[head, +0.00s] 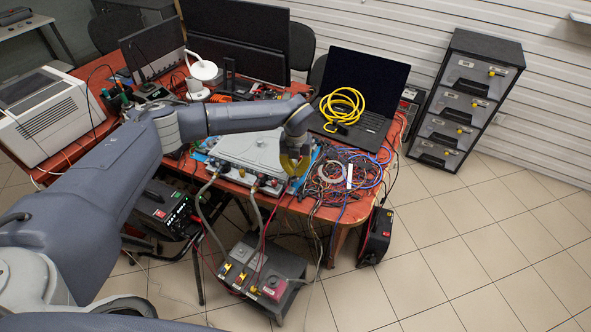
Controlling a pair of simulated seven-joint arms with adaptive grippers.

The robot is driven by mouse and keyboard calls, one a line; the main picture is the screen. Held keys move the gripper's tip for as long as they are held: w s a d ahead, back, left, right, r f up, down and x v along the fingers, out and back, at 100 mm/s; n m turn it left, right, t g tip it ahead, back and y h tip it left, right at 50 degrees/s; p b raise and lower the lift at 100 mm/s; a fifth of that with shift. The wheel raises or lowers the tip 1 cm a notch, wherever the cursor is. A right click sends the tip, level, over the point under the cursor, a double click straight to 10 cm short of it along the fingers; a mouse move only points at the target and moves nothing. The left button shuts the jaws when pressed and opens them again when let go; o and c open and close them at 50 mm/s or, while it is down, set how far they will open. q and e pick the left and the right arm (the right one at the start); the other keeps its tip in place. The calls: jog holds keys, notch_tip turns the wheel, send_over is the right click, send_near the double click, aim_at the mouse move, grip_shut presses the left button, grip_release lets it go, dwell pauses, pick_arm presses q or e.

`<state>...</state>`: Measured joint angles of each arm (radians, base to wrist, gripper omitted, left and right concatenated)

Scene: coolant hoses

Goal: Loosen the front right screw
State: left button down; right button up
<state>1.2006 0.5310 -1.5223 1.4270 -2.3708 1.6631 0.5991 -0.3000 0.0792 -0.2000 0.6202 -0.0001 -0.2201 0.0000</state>
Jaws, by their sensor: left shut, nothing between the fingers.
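A flat light-grey unit (248,150) lies on the orange table, with several fittings along its front edge. Two grey hoses run down from that edge; one hose (205,212) shows clearly. They lead to a grey box (262,266) with yellow and red parts, low in front of the table. My left gripper (296,172) is shut and empty, pointing down at the unit's front right corner. It covers part of that corner. I cannot make out the front right screw; it is hidden or too small. I cannot tell whether the gripper touches the unit. My right gripper is out of view.
Tangled wires (345,175) lie right of the unit. Behind are an open laptop (362,85) with a coiled yellow cable (342,106) and dark monitors (240,38). A white machine (45,115) stands left. A drawer cabinet (466,98) stands right.

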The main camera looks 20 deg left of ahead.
aim_at(296, 170)
pick_arm(q)
jog(key=c, duration=2.1)
grip_release()
jog(key=o, duration=0.8)
notch_tip(296, 170, up, 12)
jog(key=shift+d, duration=0.1)
